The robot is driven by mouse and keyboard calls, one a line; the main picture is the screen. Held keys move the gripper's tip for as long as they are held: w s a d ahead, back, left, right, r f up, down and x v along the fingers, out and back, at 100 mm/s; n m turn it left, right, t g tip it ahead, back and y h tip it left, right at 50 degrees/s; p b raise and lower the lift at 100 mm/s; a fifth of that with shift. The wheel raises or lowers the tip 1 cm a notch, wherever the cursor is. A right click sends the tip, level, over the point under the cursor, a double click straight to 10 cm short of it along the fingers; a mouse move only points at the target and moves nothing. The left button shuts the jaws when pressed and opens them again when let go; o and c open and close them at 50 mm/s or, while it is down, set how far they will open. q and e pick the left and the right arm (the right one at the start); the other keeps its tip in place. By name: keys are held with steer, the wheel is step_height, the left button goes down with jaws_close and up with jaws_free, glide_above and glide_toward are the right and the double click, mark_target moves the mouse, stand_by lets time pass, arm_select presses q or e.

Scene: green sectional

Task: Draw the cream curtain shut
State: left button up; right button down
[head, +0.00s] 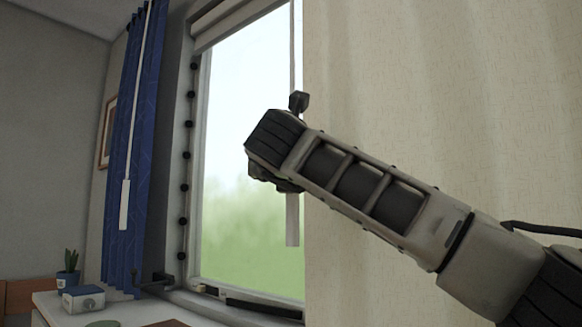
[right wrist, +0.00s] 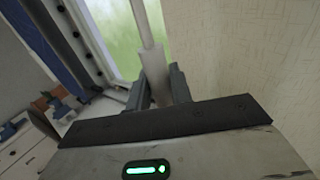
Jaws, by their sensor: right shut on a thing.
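The cream curtain (head: 430,90) hangs over the right part of the window in the head view, and it also fills the right of the right wrist view (right wrist: 245,50). A pale pull wand (head: 292,222) hangs along its left edge. My right gripper (head: 282,150) is shut on this wand; in the right wrist view its two fingers (right wrist: 158,88) stand on either side of the wand (right wrist: 147,25). My right arm crosses in front of the curtain and hides part of it. My left gripper is not in view.
The bare window (head: 245,150) lies left of the cream curtain. A blue curtain (head: 140,130) with its own white wand (head: 125,200) hangs further left. Below stands a white cabinet (head: 50,307) with a small box (head: 83,299) and a potted plant (head: 68,272).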

steer(key=shift+r, duration=0.15)
steer(key=c, duration=1.6)
jaws_free()
steer(key=shift+w+a, duration=0.15)
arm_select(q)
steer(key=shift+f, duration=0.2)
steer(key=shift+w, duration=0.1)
